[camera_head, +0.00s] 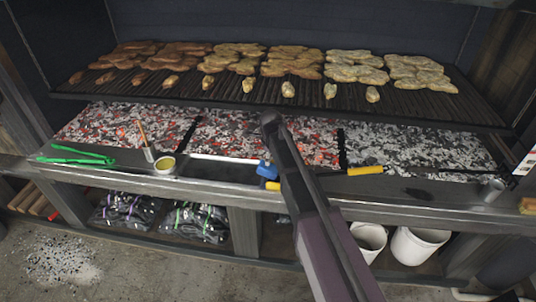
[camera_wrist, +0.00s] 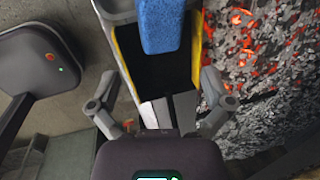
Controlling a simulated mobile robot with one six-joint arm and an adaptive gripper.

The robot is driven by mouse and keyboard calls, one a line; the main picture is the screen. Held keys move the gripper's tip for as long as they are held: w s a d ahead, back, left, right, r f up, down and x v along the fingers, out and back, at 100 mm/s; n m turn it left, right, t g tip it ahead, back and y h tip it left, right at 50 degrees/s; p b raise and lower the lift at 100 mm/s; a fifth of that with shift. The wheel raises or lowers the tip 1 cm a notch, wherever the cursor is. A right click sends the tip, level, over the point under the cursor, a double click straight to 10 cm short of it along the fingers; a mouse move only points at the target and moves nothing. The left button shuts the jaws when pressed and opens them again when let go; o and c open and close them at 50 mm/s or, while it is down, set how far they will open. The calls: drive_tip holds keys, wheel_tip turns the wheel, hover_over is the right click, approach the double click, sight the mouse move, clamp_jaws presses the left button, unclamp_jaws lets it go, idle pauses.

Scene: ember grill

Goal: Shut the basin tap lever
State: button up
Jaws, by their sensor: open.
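I cannot make out a basin tap or its lever in either view. My gripper (camera_wrist: 158,88) is open in the wrist view, with its fingers spread apart and nothing held between them. Ahead of the fingers is a black, yellow-edged opening (camera_wrist: 155,70), with a blue block (camera_wrist: 159,25) beyond it. In the head view my arm crosses the front ledge from below; its far end is over the coals and the gripper cannot be made out. A small blue thing (camera_head: 266,170) sits on the ledge, just left of my arm.
The grill rack (camera_head: 215,92) holds flat breads above ember beds (camera_head: 235,136). White buckets (camera_head: 416,246) stand below.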

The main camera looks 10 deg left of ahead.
drive_tip(key=shift+p+v, duration=0.65)
drive_tip(key=shift+v, duration=0.3)
drive_tip(key=shift+d, duration=0.1)
drive_tip(key=s+d+n+g, duration=0.2)
drive_tip(key=s+d+n, duration=1.7)
drive_tip(key=s+d, duration=0.4)
drive_tip(key=shift+d+f+g, duration=0.25)
drive_tip(key=shift+d+g, duration=0.05)
drive_tip(key=shift+d, duration=0.95)
drive_tip(key=shift+s, duration=0.1)
